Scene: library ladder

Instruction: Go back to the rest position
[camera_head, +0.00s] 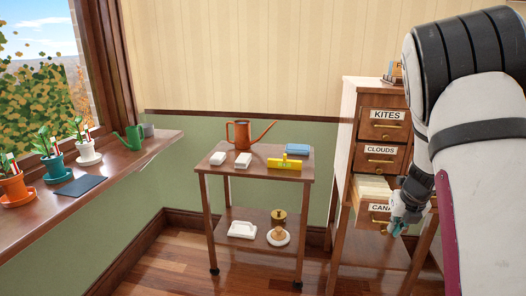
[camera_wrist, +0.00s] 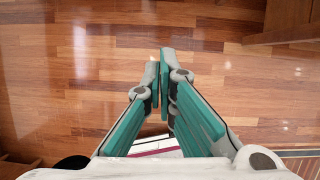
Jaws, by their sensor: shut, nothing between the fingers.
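My gripper (camera_head: 397,228) hangs at the right in the head view, beside the front of the pulled-out lower drawer (camera_head: 373,214). Whether it touches the drawer cannot be told. In the wrist view my gripper's teal fingers (camera_wrist: 160,68) are together with nothing between them, pointing over the wooden floor (camera_wrist: 110,70). My arm fills the right side of the head view and hides part of the cabinet.
The card cabinet (camera_head: 347,130) has drawers labelled KITES (camera_head: 386,115) and CLOUDS (camera_head: 381,150), both shut. A trolley (camera_head: 256,176) with an orange watering can (camera_head: 243,136) stands left of it. A windowsill (camera_head: 110,165) holds several pots. Floor between sill and trolley is clear.

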